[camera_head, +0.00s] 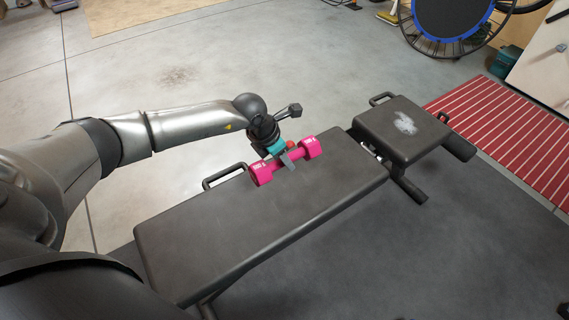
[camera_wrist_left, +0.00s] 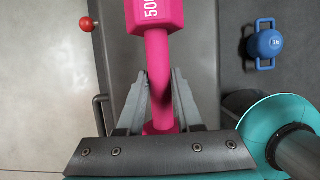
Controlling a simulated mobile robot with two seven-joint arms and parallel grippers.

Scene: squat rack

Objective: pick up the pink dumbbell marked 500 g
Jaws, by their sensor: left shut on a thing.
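The pink dumbbell (camera_head: 285,160) is at the far long edge of the black bench pad (camera_head: 240,215), on it or just above it; I cannot tell which. In the left wrist view, its far head (camera_wrist_left: 155,14) shows white digits, partly cut off, that begin with 50. My left gripper (camera_head: 287,160) comes down over the middle of the dumbbell. In the left wrist view, the grey fingers of the gripper (camera_wrist_left: 160,80) are on both sides of the pink handle, shut on it. The near head is mostly hidden behind the gripper's body. My right gripper is not in view.
The bench has a separate seat pad (camera_head: 401,130) and a side handle (camera_head: 223,175). A red ball-shaped thing (camera_wrist_left: 87,24) and a blue kettlebell (camera_wrist_left: 267,45) show in the left wrist view. A red striped mat (camera_head: 510,140) lies right; open concrete floor lies beyond the bench.

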